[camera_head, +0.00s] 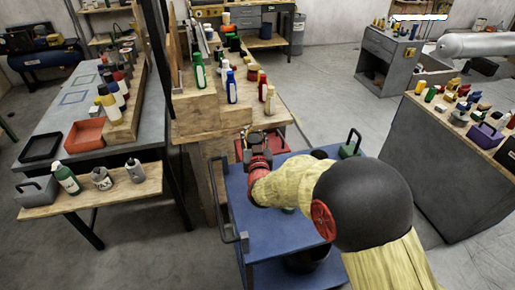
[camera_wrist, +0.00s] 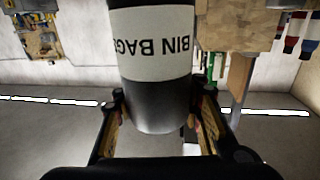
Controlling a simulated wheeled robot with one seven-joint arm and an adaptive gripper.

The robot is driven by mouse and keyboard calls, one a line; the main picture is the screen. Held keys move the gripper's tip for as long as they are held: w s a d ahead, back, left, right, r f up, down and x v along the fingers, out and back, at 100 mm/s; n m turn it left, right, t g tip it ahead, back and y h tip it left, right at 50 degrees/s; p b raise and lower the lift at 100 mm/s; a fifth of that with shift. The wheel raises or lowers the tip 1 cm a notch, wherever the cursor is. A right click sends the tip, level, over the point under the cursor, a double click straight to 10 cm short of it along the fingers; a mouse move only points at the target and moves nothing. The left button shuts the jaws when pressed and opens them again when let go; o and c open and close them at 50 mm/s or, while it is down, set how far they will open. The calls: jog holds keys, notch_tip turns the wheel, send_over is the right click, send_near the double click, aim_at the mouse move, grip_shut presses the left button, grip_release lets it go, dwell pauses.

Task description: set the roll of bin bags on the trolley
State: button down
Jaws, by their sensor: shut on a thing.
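The roll of bin bags (camera_wrist: 152,45) is a dark cylinder with a pale label reading BIN BAGS, upside down in the wrist view. My gripper (camera_wrist: 160,105) is shut on it, one finger on each side. In the head view my gripper (camera_head: 256,138) is above the far left part of the trolley, beside the wooden bench; I cannot make out the roll there. The blue trolley (camera_head: 262,232) has a bare front left top and a handle at its left side. My arm hides much of its middle and right.
A red tray (camera_head: 279,146) is by my gripper. A green handled thing (camera_head: 350,148) is at the trolley's far right. The wooden bench (camera_head: 205,122) holds several bottles close behind. A grey cabinet (camera_head: 450,170) with many small items stands at right. A low shelf (camera_head: 95,200) is at left.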

jog(key=shift+f+b, duration=0.8)
jog(key=shift+f, duration=1.9)
jog(key=shift+f, duration=0.15)
jog(key=c, duration=1.1)
grip_release()
jog(key=shift+c, duration=0.2)
jog(key=s+d+p, duration=0.1)
jog(key=s+p, duration=0.1)
jog(key=s, duration=1)
jog(key=shift+d+p, duration=0.25)
jog(key=shift+p, duration=0.15)
